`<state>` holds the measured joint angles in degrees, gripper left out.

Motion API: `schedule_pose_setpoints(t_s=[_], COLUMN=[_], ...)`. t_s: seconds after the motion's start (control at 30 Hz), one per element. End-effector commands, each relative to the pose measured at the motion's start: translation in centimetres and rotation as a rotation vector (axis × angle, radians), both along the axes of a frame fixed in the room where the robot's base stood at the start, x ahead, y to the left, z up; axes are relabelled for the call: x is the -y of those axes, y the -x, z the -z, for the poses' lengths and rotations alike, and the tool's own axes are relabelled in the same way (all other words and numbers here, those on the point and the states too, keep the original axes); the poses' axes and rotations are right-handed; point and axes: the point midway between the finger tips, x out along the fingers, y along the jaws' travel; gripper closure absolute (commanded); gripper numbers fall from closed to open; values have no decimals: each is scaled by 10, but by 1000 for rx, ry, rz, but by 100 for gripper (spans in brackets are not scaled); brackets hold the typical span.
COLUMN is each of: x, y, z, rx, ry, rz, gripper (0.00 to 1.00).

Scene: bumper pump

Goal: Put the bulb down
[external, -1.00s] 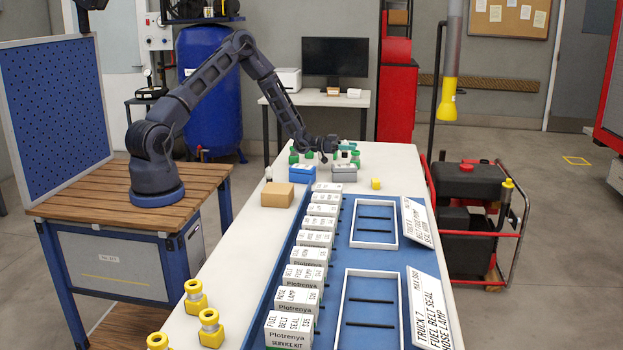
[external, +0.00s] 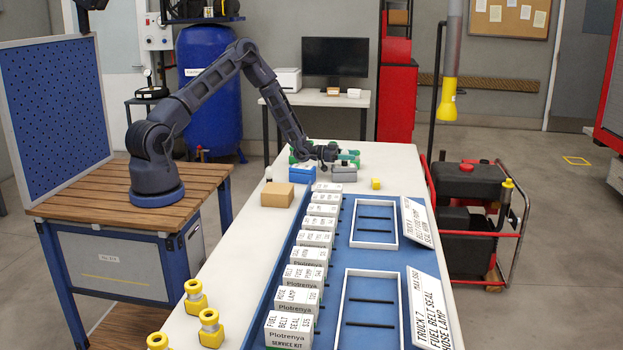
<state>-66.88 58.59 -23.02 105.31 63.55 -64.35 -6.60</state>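My gripper (external: 336,154) is at the far end of the long white table, low over a grey box (external: 343,174) and right of a blue box (external: 302,172). It is small and dark here, so I cannot see whether its fingers are open or shut. A green item (external: 350,157) shows right at the fingertips; I cannot tell whether it is held or lies behind them. Another green item (external: 294,157) is left of the gripper. I cannot make out a bulb for certain; it may be hidden by the gripper or too small.
A brown carton (external: 278,195) and a yellow block (external: 376,184) stand nearer. A row of white labelled boxes (external: 290,326) runs along the blue mat beside two white-framed trays (external: 343,310). Several yellow fittings (external: 211,328) are front left. The white strip left of the mat has bare room.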

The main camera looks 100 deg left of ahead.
Motion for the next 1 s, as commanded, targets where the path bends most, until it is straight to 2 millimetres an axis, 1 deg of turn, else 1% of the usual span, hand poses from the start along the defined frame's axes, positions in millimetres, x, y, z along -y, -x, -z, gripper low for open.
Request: schedule_pose_setpoints(t_s=[0.2, 0.27, 0.37, 0.7, 0.9, 1.0], x=[0, -1, -2, -7, -9, -10], y=[0, 5, 18, 83, 109, 116], z=[-3, -3, -3, -2, -3, -3], rx=[0, -1, 0, -2, -1, 0], ry=[-1, 0, 0, 1, 0, 0], rz=[0, -1, -1, -2, -1, -1], gripper=[48, 48, 48, 48, 48, 48])
